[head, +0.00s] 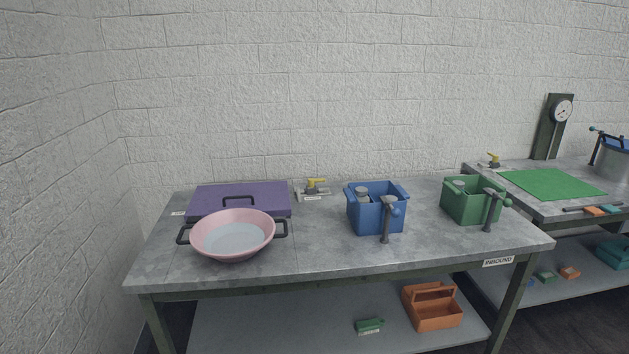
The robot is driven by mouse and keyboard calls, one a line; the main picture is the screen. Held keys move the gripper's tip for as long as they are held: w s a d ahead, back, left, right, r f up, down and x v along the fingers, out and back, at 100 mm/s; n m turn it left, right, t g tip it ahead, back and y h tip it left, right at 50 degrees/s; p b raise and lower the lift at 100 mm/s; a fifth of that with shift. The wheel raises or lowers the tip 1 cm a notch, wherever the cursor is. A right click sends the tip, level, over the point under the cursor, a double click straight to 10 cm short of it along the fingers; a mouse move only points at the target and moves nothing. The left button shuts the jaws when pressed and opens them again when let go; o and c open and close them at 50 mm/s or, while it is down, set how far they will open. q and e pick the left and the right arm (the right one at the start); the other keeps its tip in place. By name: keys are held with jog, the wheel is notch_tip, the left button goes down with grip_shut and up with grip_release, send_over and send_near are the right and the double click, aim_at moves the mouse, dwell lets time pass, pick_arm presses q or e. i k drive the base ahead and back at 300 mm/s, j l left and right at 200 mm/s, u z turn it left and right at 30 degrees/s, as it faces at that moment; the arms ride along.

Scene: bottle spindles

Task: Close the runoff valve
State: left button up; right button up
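A small valve with a yellow handle (316,182) sits at the back of the near table, just right of the purple box. A small label lies in front of it, too small to read. A second yellow-handled valve (493,158) sits at the back left of the right-hand table. I cannot tell from the labels which one is the runoff valve, or whether either is open or closed. Neither of my grippers is in view.
The near table (310,240) holds a pink basin (233,233), a purple lidded box (240,197), a blue bin (376,209) and a green bin (470,201). Dark posts stand before both bins. A green mat (552,184) covers part of the right-hand table. The near table's middle front is clear.

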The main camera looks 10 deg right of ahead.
aim_at(311, 182)
jog(key=i+u, duration=0.15)
jog(key=i, duration=0.3)
jog(key=i+l+u, duration=0.1)
jog(key=i, duration=0.35)
